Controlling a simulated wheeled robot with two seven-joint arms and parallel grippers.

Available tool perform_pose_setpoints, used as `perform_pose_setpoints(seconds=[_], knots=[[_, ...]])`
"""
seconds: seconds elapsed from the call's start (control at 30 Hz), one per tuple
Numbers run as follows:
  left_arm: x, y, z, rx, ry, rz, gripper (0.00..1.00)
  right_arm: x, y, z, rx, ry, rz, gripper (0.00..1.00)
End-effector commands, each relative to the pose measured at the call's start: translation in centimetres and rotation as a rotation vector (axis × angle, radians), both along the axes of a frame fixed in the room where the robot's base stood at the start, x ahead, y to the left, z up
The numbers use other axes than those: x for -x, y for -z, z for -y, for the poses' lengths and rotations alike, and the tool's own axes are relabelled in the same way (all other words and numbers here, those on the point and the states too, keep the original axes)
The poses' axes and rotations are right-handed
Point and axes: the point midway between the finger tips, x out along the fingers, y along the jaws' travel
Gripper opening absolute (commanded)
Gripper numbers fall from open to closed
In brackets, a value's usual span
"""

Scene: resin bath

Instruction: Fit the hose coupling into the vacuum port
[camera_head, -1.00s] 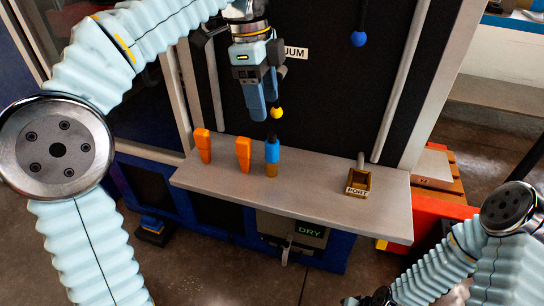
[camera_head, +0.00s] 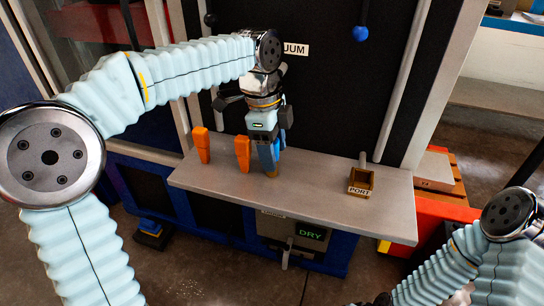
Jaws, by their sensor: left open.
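The hose coupling (camera_head: 272,173), blue above with a brown-gold lower end, stands upright on the grey shelf (camera_head: 320,198). My left gripper (camera_head: 267,160) points down over it, its fingers open around or just beside the coupling's blue upper part and hiding most of it. Whether the fingers touch it I cannot tell. The vacuum port (camera_head: 361,182), a small brown open-topped box labelled PORT, sits on the shelf to the right, with a grey pipe behind it. My right gripper is not clearly in view; only part of that arm shows at bottom right.
Two orange pieces (camera_head: 202,144) and (camera_head: 243,153) stand on the shelf left of the coupling, the nearer one close to my left gripper. A blue ball knob (camera_head: 360,34) hangs on the dark panel. A DRY display (camera_head: 311,235) is below the shelf. The shelf between coupling and port is clear.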

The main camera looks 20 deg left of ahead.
Motion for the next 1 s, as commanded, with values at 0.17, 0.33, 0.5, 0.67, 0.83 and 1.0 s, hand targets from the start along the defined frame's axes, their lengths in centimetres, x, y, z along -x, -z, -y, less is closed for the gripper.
perform_pose_setpoints(seconds=[0.17,0.33,0.5,0.67,0.83,1.0], knots=[[0.0,0.0,0.0,0.000,0.000,0.000,0.54,0.0,0.0,0.0,0.000,0.000,0.000,0.43],[0.0,-0.1,0.0,0.000,0.000,0.000,0.28,0.0,0.0,0.0,0.000,0.000,0.000,0.43],[0.0,-0.1,0.0,0.000,0.000,0.000,0.02,0.0,0.0,0.0,0.000,0.000,0.000,0.43],[0.0,-0.1,0.0,0.000,0.000,0.000,0.00,0.0,0.0,0.0,0.000,0.000,0.000,0.43],[0.0,-0.4,0.0,0.000,0.000,0.001,0.00,0.0,-0.1,0.0,0.000,0.000,0.000,0.43],[0.0,-2.0,0.0,0.001,0.000,0.002,0.00,0.0,-0.2,0.0,0.000,0.000,0.000,0.43]])
